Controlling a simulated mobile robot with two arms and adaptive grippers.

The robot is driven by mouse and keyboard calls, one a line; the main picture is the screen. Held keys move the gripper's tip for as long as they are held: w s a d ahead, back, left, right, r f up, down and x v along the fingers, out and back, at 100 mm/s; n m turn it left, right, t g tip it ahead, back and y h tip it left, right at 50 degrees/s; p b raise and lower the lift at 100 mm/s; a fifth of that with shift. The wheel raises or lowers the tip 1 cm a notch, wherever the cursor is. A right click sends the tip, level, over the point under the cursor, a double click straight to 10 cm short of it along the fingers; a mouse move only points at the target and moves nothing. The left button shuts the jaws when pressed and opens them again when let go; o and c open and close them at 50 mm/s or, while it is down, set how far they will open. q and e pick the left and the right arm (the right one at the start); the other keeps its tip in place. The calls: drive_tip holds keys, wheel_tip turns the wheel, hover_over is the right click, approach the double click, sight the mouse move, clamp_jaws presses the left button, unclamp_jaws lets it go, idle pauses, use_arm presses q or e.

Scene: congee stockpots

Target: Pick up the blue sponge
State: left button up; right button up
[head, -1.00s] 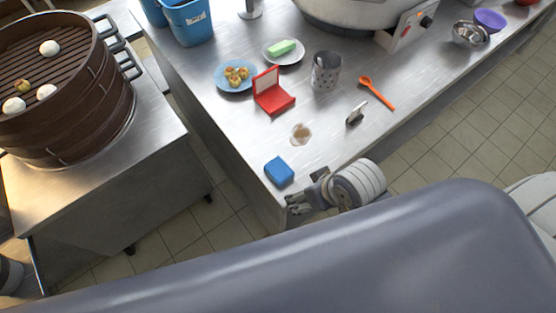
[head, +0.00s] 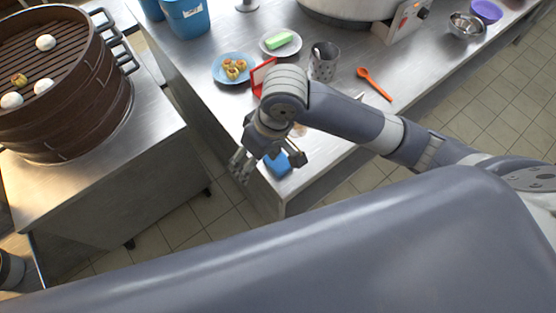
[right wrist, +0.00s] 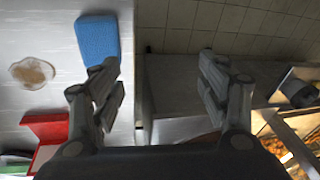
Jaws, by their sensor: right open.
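The blue sponge (head: 279,166) lies on the steel counter (head: 215,98) near its corner, partly covered by my right gripper in the head view. In the right wrist view the sponge (right wrist: 97,38) is at the upper left, by the counter's edge. My right gripper (head: 268,163) is over the corner, open and empty. In the right wrist view the left finger overlaps the sponge's lower end, and the gap (right wrist: 158,68) between the fingers is over the counter edge and floor. I cannot tell whether that finger touches the sponge. My left gripper is not in view.
A brownish spill (right wrist: 32,73) and an open red case (right wrist: 45,127) are near the sponge. Plates (head: 222,77), a perforated metal holder (head: 324,66) and an orange spoon (head: 374,84) stand farther along. A bamboo steamer (head: 75,110) is on the left table, across a floor gap.

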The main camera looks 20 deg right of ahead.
drive_tip(key=w+d+r+m+g+h, duration=0.1)
drive_tip(key=w+d+r+h, duration=0.15)
drive_tip(key=d, duration=0.35)
hover_over(278, 160)
wheel_tip(278, 160, down, 5)
drive_tip(key=shift+s+d+f, duration=0.1)
drive_tip(key=shift+f+p, duration=0.4)
drive_tip(key=shift+f, duration=2.45)
drive_tip(key=c, duration=1.1)
